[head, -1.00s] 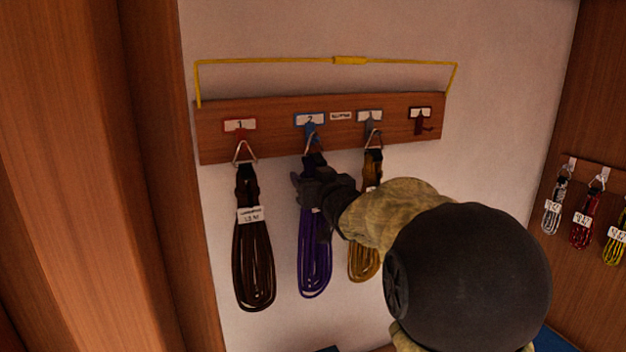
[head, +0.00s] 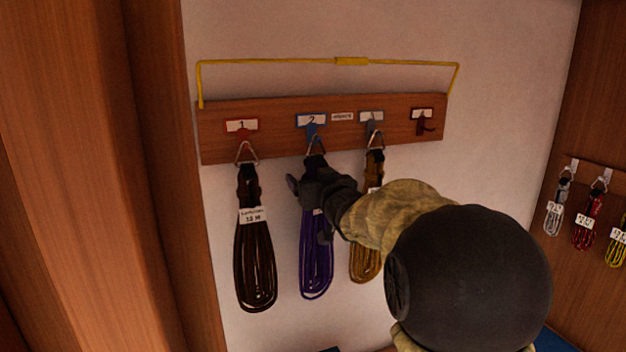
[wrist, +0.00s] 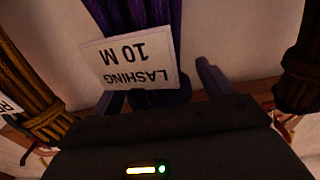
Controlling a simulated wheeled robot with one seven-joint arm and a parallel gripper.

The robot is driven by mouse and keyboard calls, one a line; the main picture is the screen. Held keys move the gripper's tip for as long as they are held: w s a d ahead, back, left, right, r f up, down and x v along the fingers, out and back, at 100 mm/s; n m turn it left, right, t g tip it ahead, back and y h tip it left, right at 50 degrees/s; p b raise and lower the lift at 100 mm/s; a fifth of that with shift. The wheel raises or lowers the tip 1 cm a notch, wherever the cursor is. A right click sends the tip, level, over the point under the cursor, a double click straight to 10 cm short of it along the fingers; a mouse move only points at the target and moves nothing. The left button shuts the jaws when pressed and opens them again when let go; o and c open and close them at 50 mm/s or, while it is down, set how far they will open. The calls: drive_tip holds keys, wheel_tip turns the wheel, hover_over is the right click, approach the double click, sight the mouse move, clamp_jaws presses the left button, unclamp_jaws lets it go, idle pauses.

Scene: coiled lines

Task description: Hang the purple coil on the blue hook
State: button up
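The purple coil (head: 316,262) hangs upright below the blue hook (head: 312,131), under the plate marked 2. Its metal ring (head: 315,146) is at the hook and appears to hang on it. My gripper (head: 310,188) is at the coil's upper part and hides its strap in the head view. In the wrist view the purple coil (wrist: 148,25), with a white tag (wrist: 138,62) reading LASHING 10 M, is between the fingers. The right finger (wrist: 213,80) stands clear of it with a gap, so the gripper looks open; the tag partly hides the left finger.
A dark brown coil (head: 256,265) hangs on the red hook to the left. A yellow-brown coil (head: 366,262) hangs on the grey hook close on the right, partly behind my arm. The dark red hook (head: 424,127) is empty. A yellow bar (head: 350,61) spans above the board.

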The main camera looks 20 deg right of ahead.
drive_tip(key=shift+f, duration=0.15)
drive_tip(key=shift+s, duration=0.45)
drive_tip(key=s+b, duration=0.1)
drive_tip(key=s, duration=1.5)
drive_tip(key=shift+s, duration=0.25)
